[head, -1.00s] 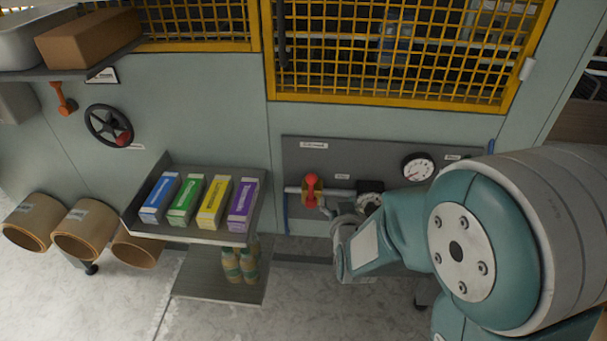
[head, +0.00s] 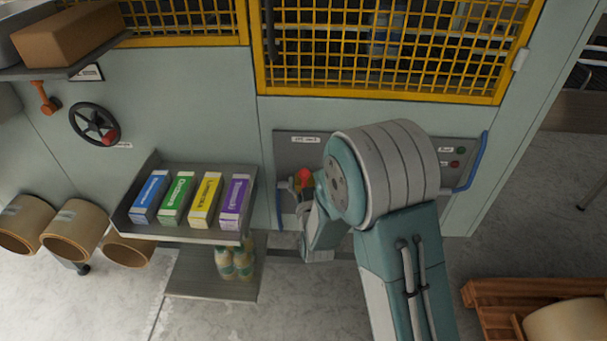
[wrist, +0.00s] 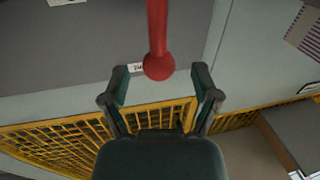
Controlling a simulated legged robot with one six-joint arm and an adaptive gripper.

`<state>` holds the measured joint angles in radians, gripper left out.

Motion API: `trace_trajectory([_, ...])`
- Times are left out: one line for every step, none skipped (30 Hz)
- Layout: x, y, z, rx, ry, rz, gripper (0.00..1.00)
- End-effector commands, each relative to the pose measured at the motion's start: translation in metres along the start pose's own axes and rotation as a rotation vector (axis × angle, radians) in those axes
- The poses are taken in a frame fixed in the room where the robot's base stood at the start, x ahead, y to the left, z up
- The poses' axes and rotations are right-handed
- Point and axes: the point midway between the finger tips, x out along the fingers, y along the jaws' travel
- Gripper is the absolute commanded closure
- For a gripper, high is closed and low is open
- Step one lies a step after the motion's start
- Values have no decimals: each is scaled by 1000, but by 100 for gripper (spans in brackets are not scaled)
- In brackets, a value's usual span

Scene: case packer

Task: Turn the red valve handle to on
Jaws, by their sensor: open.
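The red valve handle (head: 305,178) is on the grey valve panel (head: 290,150), partly hidden by my arm in the head view. In the wrist view the red handle (wrist: 158,35) comes down from the top edge and ends in a ball. My gripper (wrist: 161,74) is open, and the ball end lies between its two fingertips in the picture, with a gap on each side. I cannot tell how deep it sits. In the head view my gripper (head: 293,186) is beside the handle, mostly hidden. My arm hides the pipe and gauge.
A shelf (head: 190,232) with several coloured cartons stands left of the panel. A black handwheel (head: 95,125) is on the wall farther left. Yellow mesh (head: 385,50) is above the panel. A wooden pallet (head: 490,295) is at lower right.

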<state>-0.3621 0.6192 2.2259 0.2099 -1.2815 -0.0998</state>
Motion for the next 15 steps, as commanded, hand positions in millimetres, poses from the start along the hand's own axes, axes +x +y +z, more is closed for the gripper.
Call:
trace_trajectory([7, 0, 0, 0, 0, 1, 21])
trace_trajectory([11, 0, 0, 0, 1, 1, 21])
trace_trajectory([15, 0, 0, 0, 0, 1, 21])
trace_trajectory([18, 0, 0, 0, 0, 0, 21])
trace_trajectory([20, 0, 0, 0, 0, 0, 21])
trace_trajectory([22, 1, 0, 0, 0, 0, 21])
trace_trajectory([23, 1, 0, 0, 0, 0, 21])
trace_trajectory([24, 1, 0, 0, 0, 0, 21])
trace_trajectory([24, 1, 0, 1, 0, 0, 21])
trace_trajectory([24, 1, 0, 0, 0, 0, 21])
trace_trajectory([24, 1, 0, 0, 0, 0, 21])
trace_trajectory([24, 1, 0, 0, 0, 0, 21])
trace_trajectory([24, 1, 0, 0, 0, 0, 21])
trace_trajectory([24, 1, 0, 1, 0, 0, 21])
trace_trajectory([24, 1, 0, 0, -1, 0, 21])
